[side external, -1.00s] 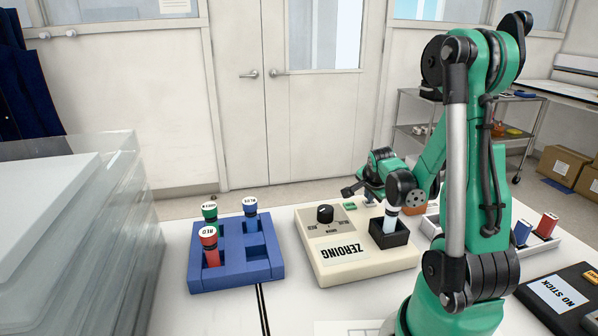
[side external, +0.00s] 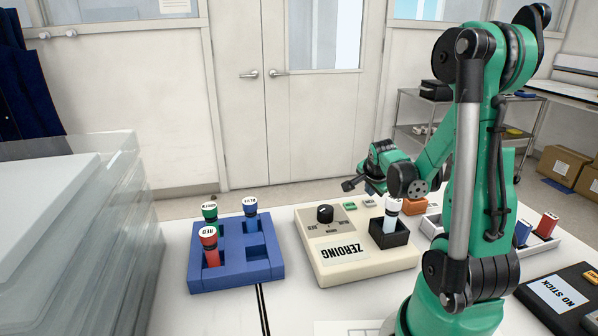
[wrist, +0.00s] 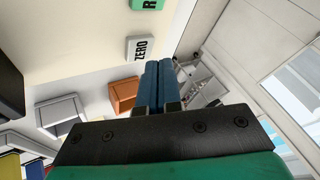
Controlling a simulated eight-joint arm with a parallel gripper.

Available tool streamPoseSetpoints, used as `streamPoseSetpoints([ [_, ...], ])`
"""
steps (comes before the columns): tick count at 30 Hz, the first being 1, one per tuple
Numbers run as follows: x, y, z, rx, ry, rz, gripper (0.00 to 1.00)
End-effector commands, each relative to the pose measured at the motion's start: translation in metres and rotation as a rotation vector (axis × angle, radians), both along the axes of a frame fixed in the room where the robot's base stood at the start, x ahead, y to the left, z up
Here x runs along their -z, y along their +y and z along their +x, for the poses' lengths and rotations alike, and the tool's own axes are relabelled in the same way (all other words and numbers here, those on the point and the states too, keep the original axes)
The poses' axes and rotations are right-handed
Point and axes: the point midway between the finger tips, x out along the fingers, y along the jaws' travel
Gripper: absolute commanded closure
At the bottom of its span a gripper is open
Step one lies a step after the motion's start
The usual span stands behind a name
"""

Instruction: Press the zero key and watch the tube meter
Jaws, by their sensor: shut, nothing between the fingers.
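The cream tube meter (side external: 330,272), labelled ZEROING, sits mid-table with a black knob (side external: 325,214) and a black socket (side external: 389,238). A white-capped tube (side external: 391,212) stands upright in the socket. The pale grey zero key (side external: 369,203) is at the meter's far edge beside a green key (side external: 350,205). In the wrist view the zero key (wrist: 141,48) reads ZERO, and part of the green key (wrist: 150,4) shows. My gripper (side external: 348,185) is above the far edge of the meter, apart from the keys. Its blue fingers (wrist: 159,70) are together and empty.
A blue rack (side external: 236,277) left of the meter holds red, green and blue capped tubes. A black NO STICK box (side external: 562,295) is at the front right.

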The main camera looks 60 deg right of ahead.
Motion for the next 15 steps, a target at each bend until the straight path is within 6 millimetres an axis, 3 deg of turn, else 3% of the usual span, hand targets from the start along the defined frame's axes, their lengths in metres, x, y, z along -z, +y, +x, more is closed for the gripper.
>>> streamPoseSetpoints([
  [5,-0.004,0.000,0.000,0.000,0.000,0.000,1.00],
  [15,-0.038,0.000,0.000,0.000,0.000,0.000,1.00],
])
